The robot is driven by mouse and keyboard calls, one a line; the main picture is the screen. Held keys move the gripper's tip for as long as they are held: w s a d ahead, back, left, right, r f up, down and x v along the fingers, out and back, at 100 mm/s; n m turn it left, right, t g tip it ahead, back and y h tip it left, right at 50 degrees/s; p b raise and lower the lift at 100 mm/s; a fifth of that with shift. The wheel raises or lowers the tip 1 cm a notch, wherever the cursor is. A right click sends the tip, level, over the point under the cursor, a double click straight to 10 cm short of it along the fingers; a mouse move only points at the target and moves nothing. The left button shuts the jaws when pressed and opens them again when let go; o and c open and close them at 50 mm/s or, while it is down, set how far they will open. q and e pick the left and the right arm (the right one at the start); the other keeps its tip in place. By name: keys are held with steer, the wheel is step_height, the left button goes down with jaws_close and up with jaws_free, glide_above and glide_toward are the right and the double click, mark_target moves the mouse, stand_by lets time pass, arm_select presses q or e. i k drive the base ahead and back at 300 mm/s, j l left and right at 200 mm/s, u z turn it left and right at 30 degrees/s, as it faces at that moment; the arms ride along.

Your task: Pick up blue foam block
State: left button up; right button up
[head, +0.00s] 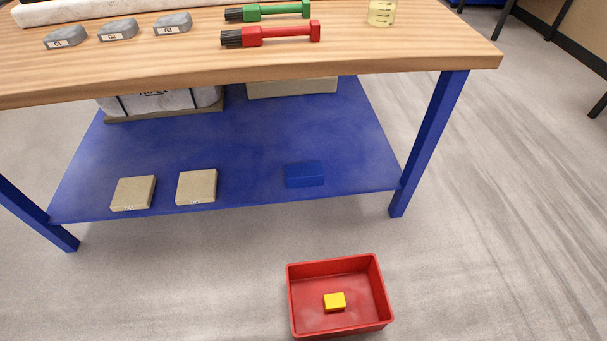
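The blue foam block (304,174) lies on the blue lower shelf (250,150) of the workbench, near its front edge and right of the middle. Its colour is close to that of the shelf. Nothing is seen touching it. Neither of my grippers is in the head view.
Two tan boxes (133,193) (196,186) lie left of the block. A red bin (290,300) holding a yellow block (335,301) stands on the floor in front. The wooden tabletop (400,55) overhangs the shelf. A blue leg (430,140) stands to the right.

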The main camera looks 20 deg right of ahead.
mark_target(307, 175)
steer(key=j+z, duration=0.15)
steer(key=j, duration=0.3)
steer(key=i+j+z, duration=0.2)
steer(key=j, duration=0.25)
steer(key=i+j+z, duration=0.5)
steer(key=i+j, duration=0.2)
